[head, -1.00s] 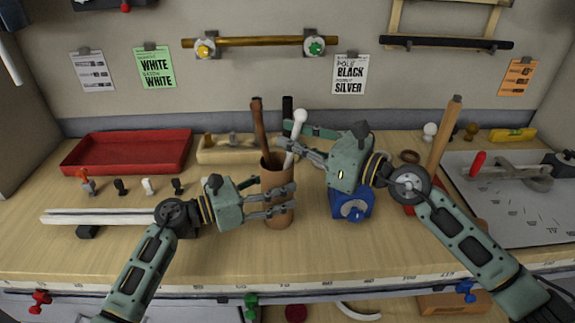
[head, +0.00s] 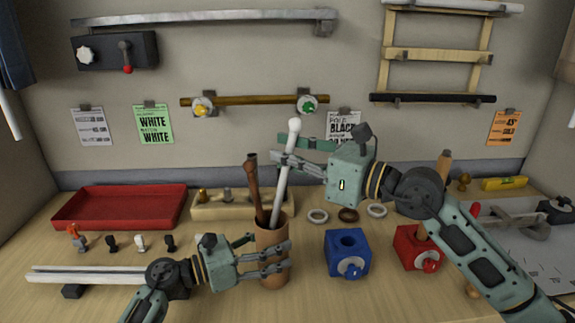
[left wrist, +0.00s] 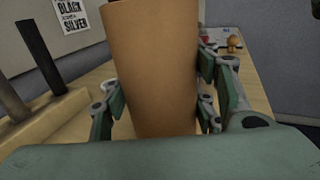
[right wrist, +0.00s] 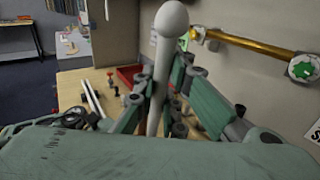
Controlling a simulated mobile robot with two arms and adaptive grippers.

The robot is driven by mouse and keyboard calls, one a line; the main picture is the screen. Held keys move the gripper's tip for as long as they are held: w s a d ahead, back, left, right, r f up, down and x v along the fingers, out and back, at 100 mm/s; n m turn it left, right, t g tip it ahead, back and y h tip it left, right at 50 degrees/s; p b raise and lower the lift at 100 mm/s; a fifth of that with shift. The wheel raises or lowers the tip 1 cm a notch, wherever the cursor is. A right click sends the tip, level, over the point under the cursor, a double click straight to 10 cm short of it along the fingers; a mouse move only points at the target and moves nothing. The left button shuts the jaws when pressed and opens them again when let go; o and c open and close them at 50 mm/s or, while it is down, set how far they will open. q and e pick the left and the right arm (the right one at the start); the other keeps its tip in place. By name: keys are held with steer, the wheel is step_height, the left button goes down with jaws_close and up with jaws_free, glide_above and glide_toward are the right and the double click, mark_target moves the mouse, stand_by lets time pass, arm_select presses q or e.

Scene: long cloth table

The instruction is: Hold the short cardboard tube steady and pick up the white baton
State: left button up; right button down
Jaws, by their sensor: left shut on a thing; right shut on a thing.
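The short cardboard tube (head: 271,238) stands upright on the table, and a brown baton (head: 253,183) leans inside it. My left gripper (head: 276,262) is shut around the tube's lower half; the tube (left wrist: 155,65) fills the middle of the left wrist view between the fingers. The white baton (head: 285,172) has a round knob on top and tilts slightly to the right. My right gripper (head: 285,165) is shut on its shaft, with the knob above the fingers. In the right wrist view the white baton (right wrist: 160,75) stands between the fingers. Its lower end is hidden behind the tube's rim.
A blue block (head: 347,262) and a red block (head: 412,250) stand right of the tube. Several rings (head: 347,215) lie behind them. A red tray (head: 120,208) and a wooden holder (head: 215,208) stand behind left. White rails (head: 95,275) lie at left.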

arm_select(q)
steer(key=o, duration=1.2)
steer(key=shift+o, duration=0.2)
